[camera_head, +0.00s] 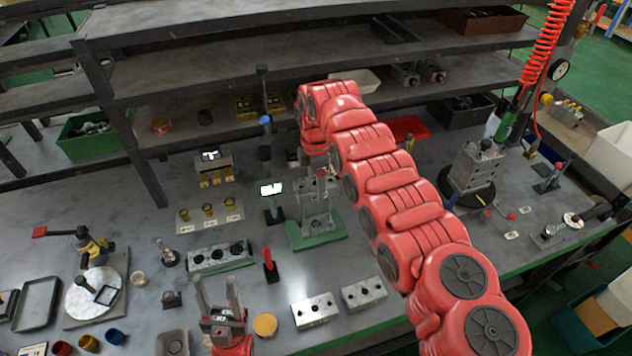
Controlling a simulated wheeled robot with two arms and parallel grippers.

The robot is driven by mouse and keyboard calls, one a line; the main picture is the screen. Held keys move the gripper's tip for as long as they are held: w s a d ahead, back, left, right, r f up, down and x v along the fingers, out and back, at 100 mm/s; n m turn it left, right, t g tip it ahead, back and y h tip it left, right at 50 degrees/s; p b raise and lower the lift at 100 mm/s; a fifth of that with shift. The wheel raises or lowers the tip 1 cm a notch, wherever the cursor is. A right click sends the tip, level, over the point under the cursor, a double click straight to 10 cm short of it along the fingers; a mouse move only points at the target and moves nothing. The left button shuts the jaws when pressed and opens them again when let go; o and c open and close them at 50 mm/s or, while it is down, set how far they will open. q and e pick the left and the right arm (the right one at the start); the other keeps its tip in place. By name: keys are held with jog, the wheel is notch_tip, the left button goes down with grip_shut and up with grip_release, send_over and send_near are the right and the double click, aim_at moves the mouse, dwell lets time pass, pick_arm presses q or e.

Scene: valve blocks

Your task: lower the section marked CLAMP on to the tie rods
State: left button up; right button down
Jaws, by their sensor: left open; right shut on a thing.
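My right arm reaches in from the lower right, and its gripper (316,165) points down over a green base (318,239). It is shut on a grey metal section (316,188) at the top of a grey assembly on that base. The arm partly covers this spot. I cannot read a CLAMP marking, and the tie rods are too small to make out. I cannot tell whether the section is touching what is below it. My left gripper (221,300) is open and empty at the bottom, pointing up in the picture, away from the assembly.
A grey block with holes (221,257) and a red-handled tool (269,263) stand left of the base. Two silver blocks (315,311) (363,294) lie in front. A grey valve stack (471,168) is at right.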

jog(key=shift+f+b, duration=1.7)
jog(key=shift+f, duration=0.95)
jog(key=shift+s+f+b, duration=0.2)
jog(key=shift+f+b, duration=0.3)
